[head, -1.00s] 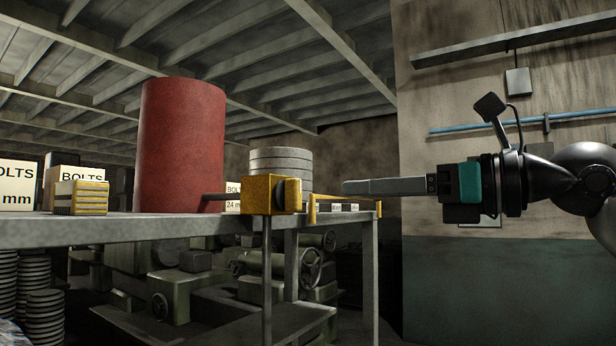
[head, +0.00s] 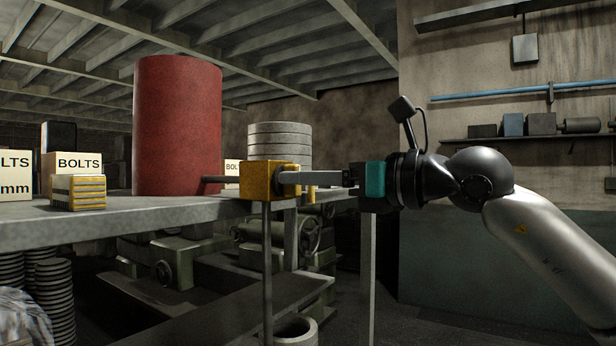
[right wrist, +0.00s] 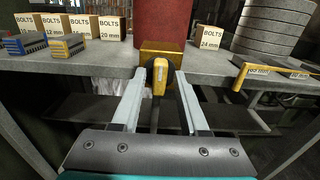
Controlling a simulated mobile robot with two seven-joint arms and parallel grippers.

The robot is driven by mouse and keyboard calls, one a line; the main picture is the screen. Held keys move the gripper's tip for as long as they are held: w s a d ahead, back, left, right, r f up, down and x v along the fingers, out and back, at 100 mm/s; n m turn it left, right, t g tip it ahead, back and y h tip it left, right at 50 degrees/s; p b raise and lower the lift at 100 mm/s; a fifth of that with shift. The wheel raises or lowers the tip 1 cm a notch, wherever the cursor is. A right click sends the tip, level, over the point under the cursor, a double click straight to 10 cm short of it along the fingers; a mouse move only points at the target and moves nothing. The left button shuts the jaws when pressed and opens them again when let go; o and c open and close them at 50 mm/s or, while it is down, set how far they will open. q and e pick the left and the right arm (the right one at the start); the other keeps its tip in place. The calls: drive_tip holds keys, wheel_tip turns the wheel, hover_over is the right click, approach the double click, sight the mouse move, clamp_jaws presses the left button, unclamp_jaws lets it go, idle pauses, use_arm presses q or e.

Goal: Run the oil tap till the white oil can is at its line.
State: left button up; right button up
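The red oil tank (head: 178,125) stands on the bench. A short dark pipe joins it to the yellow tap block (head: 258,180), also seen in the right wrist view (right wrist: 160,52). My right gripper (head: 292,178) is at the tap. In the right wrist view its fingers are open, one on each side of the yellow tap lever (right wrist: 159,78), with gaps showing. A pale, open-topped cylinder (head: 297,332), perhaps the oil can, is cut off at the bottom of the head view. Its line and level are hidden. I cannot tell whether oil is running. My left gripper is not in view.
Boxes of bolts (head: 78,170) and a small yellow-and-grey block (head: 77,193) stand on the bench (head: 110,222) at left. Stacked grey discs (head: 279,145) stand behind the tap. A dark upright (head: 267,275) shows below it. Green machinery (head: 170,262) lies beyond.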

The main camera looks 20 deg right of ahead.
clamp_jaws()
idle(0.3)
drive_tip(key=shift+d+m+b, duration=0.1)
drive_tip(key=shift+m+b, duration=1.05)
drive_tip(key=shift+m, duration=1.15)
drive_tip(key=shift+o, duration=1)
unclamp_jaws()
